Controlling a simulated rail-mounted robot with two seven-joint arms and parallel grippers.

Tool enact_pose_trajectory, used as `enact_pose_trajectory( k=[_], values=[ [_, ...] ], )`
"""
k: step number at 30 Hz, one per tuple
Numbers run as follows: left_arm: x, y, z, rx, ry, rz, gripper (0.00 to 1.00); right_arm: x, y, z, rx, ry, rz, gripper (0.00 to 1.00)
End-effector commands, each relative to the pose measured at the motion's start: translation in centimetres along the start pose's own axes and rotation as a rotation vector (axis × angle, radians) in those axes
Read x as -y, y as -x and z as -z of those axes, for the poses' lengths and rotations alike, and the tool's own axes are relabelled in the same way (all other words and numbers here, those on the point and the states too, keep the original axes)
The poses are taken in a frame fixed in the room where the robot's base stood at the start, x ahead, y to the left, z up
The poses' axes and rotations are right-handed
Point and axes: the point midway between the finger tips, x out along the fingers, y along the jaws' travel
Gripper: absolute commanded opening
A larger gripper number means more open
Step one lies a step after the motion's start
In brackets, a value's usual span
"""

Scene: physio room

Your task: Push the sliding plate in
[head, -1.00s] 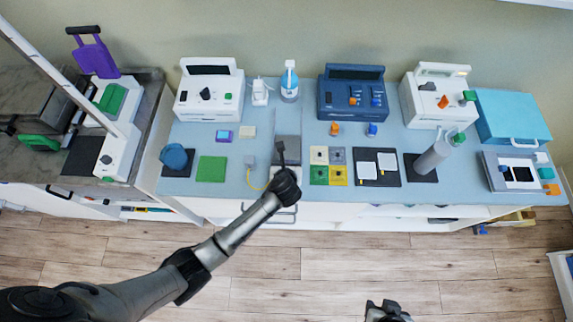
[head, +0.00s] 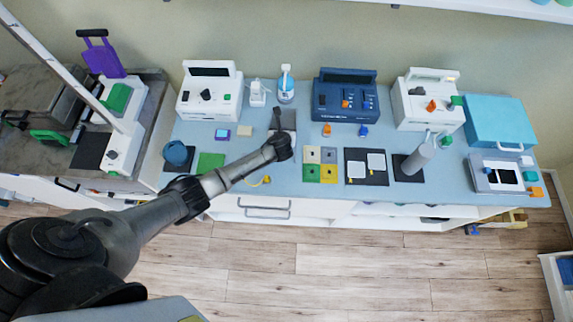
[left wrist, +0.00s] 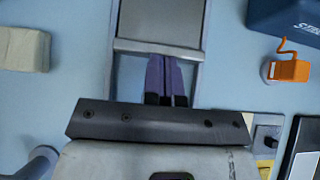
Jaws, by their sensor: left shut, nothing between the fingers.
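The sliding plate (head: 285,117) is a grey square on a narrow track on the blue counter. In the left wrist view the plate (left wrist: 160,22) has a pale front lip and lies between two light side rails. My left gripper (head: 277,124) is shut and empty, pointing away from me at the plate's near side. In the left wrist view its fingertips (left wrist: 166,60) are at the front lip and seem to touch it. My forearm and wrist hide the near part of the track in the head view. My right gripper is out of view.
A beige block (head: 244,131) lies left of the track. A navy device (head: 346,101) with an orange crank piece (left wrist: 291,68) in front stands right. Coloured tiles (head: 329,173) lie close to my wrist at the right. A white device (head: 210,97) stands back left.

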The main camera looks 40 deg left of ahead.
Motion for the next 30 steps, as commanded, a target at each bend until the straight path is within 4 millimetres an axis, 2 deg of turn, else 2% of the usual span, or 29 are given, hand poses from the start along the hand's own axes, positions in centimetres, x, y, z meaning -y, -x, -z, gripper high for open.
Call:
enact_pose_trajectory(
  k=[1, 7, 13, 19, 30],
  values=[
    [-0.5, -0.4, 0.2, -0.004, 0.002, -0.008, 0.0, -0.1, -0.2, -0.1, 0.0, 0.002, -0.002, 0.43],
    [-0.6, -0.4, 0.3, -0.005, 0.003, -0.01, 0.0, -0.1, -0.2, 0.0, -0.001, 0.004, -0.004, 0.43],
    [-0.6, 0.7, 1.0, -0.009, 0.0, -0.009, 0.0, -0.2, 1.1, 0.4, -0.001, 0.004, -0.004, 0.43],
    [-0.1, 3.8, 3.2, -0.011, -0.006, 0.0, 0.0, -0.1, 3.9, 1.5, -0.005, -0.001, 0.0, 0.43],
    [0.1, 9.8, 3.2, -0.003, -0.003, 0.004, 0.0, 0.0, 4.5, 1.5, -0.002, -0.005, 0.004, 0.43]
  ],
)
